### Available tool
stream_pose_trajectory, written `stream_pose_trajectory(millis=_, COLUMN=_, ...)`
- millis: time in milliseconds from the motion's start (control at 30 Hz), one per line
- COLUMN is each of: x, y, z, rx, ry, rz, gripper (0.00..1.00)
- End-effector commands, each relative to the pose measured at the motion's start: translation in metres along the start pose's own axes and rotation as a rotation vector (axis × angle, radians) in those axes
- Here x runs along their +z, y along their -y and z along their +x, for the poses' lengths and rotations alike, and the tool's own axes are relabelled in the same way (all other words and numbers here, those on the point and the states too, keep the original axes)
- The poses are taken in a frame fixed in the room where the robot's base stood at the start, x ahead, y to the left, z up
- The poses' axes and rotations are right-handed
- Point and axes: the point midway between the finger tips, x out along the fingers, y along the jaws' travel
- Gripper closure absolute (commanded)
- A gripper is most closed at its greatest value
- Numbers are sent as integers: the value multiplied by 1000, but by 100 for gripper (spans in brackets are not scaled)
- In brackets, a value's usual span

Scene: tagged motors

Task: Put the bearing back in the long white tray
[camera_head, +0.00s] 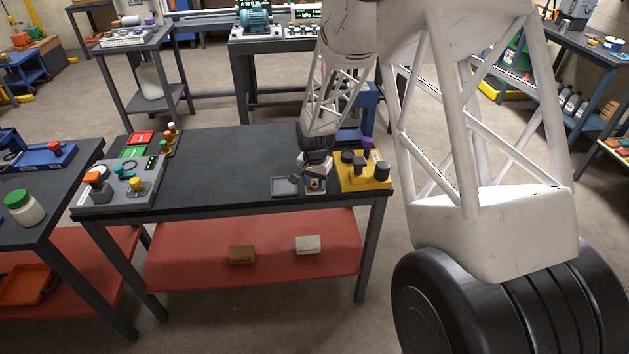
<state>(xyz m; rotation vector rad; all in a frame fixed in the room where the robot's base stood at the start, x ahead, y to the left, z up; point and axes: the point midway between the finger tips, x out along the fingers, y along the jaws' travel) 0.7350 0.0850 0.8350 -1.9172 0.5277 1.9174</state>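My gripper (315,180) points down at the right part of the dark workbench, at a small grey block with an orange-brown centre. The fingers are small and overlap the block, so I cannot tell whether they hold anything. I cannot make out a bearing for certain. No tray is clearly the long white one. A light grey tray-like base (112,195) with orange, teal and yellow parts is at the bench's left end. A pale tray (128,42) with small parts stands on the back left table.
A small grey tray (285,187) lies just left of my gripper. A yellow block (374,184) with dark knobs stands to its right. Red and green squares (140,138) and several small posts are at the back left. The bench's middle (220,165) is clear.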

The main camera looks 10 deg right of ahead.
Motion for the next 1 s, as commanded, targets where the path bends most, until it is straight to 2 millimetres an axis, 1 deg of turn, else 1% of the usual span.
stream_pose_trajectory(millis=33, x=0, y=0, z=0, rx=0, ry=0, rz=0, gripper=51)
stream_pose_trajectory(millis=100, x=0, y=0, z=0, rx=0, ry=0, rz=0, gripper=40)
stream_pose_trajectory(millis=133, x=0, y=0, z=0, rx=0, ry=0, rz=0, gripper=37)
stream_pose_trajectory(millis=400, x=0, y=0, z=0, rx=0, ry=0, rz=0, gripper=37)
stream_pose_trajectory(millis=567, x=0, y=0, z=-5, rx=-1, ry=-1, rz=0, gripper=37)
stream_pose_trajectory(millis=767, x=0, y=0, z=-20, rx=-1, ry=-2, rz=0, gripper=37)
stream_pose_trajectory(millis=1000, x=0, y=0, z=-54, rx=-2, ry=-3, rz=0, gripper=37)
